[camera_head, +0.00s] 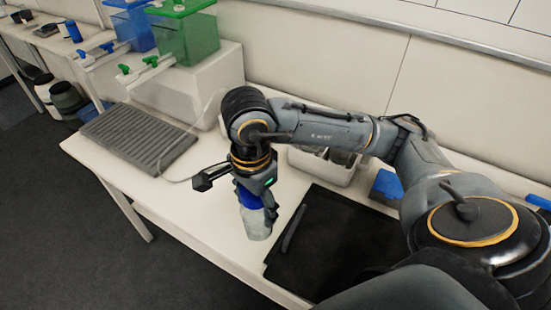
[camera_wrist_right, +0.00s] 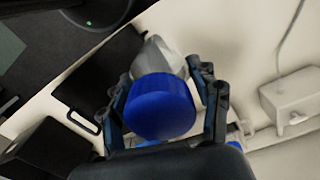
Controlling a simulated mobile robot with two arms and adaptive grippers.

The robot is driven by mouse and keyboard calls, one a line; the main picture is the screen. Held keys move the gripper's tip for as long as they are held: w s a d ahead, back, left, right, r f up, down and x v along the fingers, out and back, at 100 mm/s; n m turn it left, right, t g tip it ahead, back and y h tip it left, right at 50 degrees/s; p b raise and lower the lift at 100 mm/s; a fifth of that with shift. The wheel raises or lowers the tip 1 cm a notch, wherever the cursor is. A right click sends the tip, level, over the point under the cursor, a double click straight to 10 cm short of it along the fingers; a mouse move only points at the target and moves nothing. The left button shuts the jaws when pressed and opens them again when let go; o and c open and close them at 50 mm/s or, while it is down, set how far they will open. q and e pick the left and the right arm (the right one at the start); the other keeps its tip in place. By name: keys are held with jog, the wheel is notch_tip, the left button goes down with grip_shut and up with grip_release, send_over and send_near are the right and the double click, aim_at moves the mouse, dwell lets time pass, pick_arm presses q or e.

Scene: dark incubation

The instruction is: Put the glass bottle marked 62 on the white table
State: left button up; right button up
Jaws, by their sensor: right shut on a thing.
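A glass bottle (camera_head: 257,225) with a blue cap is in my right gripper (camera_head: 258,197) in the head view. Its blue cap (camera_wrist_right: 160,107) and clear shoulder (camera_wrist_right: 158,58) show between the fingers of the right gripper (camera_wrist_right: 165,95) in the wrist view. The gripper is shut on the bottle, which hangs nearly upright over the white table (camera_head: 205,245). Whether its base touches the table I cannot tell. No number on the bottle is readable. My left gripper is not in view.
A black mat or case (camera_head: 335,245) lies right of the bottle. A grey ribbed tray (camera_head: 137,137) lies on the left, near a green tank (camera_head: 188,38) and a blue tank (camera_head: 135,28). A white bin (camera_head: 325,168) stands behind the arm. Bare tabletop lies left of the bottle.

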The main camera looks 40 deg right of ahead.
jog(key=m, duration=0.5)
jog(key=shift+s+d+r, duration=0.15)
jog(key=m, duration=0.8)
jog(key=shift+s+d+r, duration=0.1)
jog(key=shift+s+d, duration=0.05)
jog(key=m, duration=0.5)
jog(key=shift+s+d+r, duration=0.1)
jog(key=m, duration=0.7)
jog(key=shift+s+d+r+m+b, duration=0.15)
jog(key=shift+m+b, duration=0.2)
jog(key=shift+m, duration=0.05)
jog(key=m, duration=0.4)
jog(key=shift+s+d+r+m, duration=0.1)
jog(key=shift+m, duration=0.2)
jog(key=m, duration=0.4)
jog(key=shift+d+m, duration=0.15)
jog(key=shift+m, duration=0.25)
jog(key=w+d+f+p, duration=0.1)
jog(key=w+d+f, duration=0.1)
jog(key=w+f, duration=0.2)
jog(key=w+d+f+p, duration=0.1)
jog(key=w+d+f, duration=0.1)
jog(key=w+f, duration=0.2)
jog(key=w+d+f+p, duration=0.1)
jog(key=w+d+f, duration=0.1)
jog(key=w+f, duration=0.2)
jog(key=shift+w+f, duration=0.2)
jog(key=shift+f, duration=0.2)
jog(key=shift+f, duration=0.15)
